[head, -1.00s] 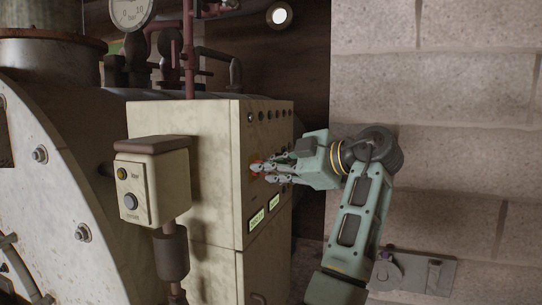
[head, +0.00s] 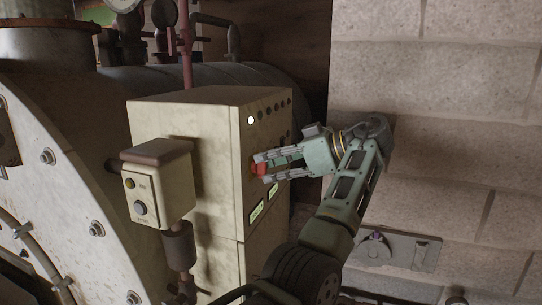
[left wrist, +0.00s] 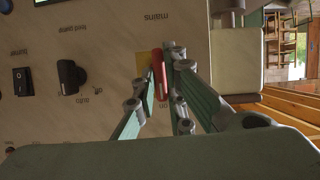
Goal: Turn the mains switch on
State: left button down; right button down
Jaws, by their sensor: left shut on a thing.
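The mains switch has a red handle (head: 260,169) on the front of the cream control cabinet. In the left wrist view the handle (left wrist: 158,73) stands before a yellow plate (left wrist: 142,65), under an upside-down "mains" label (left wrist: 154,16). One end of the handle lies near the "on" label (left wrist: 179,99). My left gripper (head: 264,167) is at the switch, its fingers closed around the handle; its fingertips (left wrist: 166,72) partly hide it. A small lamp (head: 250,120) at the cabinet's top front corner glows white. My right gripper is not visible.
A small push-button box (head: 155,187) on a post stands left of the cabinet (head: 190,120). A black rocker switch (left wrist: 22,81) and a black knob (left wrist: 69,77) sit beside the mains switch. A block wall (head: 440,110) bounds the right side.

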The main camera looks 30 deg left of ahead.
pick_arm(q)
jog(key=shift+m+p, duration=0.3)
jog(key=shift+g, duration=0.3)
jog(key=c, duration=1.8)
grip_release()
jog(key=shift+w, duration=0.1)
